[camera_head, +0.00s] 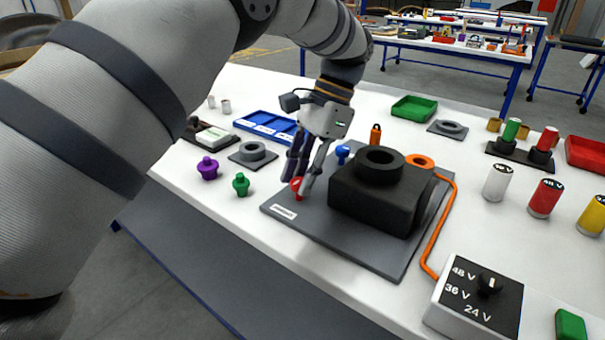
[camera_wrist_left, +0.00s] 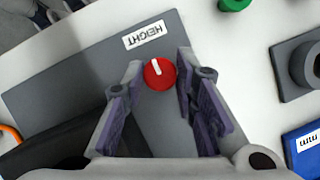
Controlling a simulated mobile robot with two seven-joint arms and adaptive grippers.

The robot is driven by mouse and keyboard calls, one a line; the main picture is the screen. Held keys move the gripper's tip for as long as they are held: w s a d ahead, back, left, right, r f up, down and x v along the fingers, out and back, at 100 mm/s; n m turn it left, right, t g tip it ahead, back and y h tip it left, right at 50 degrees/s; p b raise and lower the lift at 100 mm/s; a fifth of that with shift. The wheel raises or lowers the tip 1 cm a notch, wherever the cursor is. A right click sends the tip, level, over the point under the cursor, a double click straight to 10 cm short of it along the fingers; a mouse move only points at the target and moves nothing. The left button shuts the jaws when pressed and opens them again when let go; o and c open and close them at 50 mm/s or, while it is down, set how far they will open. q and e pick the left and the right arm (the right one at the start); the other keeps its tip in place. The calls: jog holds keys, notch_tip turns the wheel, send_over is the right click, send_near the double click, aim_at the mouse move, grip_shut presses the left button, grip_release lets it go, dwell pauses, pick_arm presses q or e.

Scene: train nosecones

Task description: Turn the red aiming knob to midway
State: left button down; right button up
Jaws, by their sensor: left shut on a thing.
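The red knob (camera_head: 297,184) stands on the dark grey plate (camera_head: 340,245) near its front left corner, beside a white label. In the left wrist view the red knob (camera_wrist_left: 160,75) has a white pointer mark directed up, toward the label, which reads HEIGHT (camera_wrist_left: 143,34). My left gripper (camera_head: 298,183) is down at the knob; in the left wrist view its fingers (camera_wrist_left: 160,68) are on either side of it. It is shut on the red knob, though fingertip contact is hard to see. My right gripper is not in view.
A black block (camera_head: 375,205) with a round top stands right of the knob. A blue knob (camera_head: 342,153) is behind. An orange cable (camera_head: 440,225) runs to the voltage selector box (camera_head: 470,305).

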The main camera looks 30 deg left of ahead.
aim_at(315, 193)
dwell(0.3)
pick_arm(q)
jog(key=c, duration=1.3)
grip_release()
jog(key=v, duration=0.7)
jog(key=shift+d+r, duration=0.1)
jog(key=shift+r, duration=0.1)
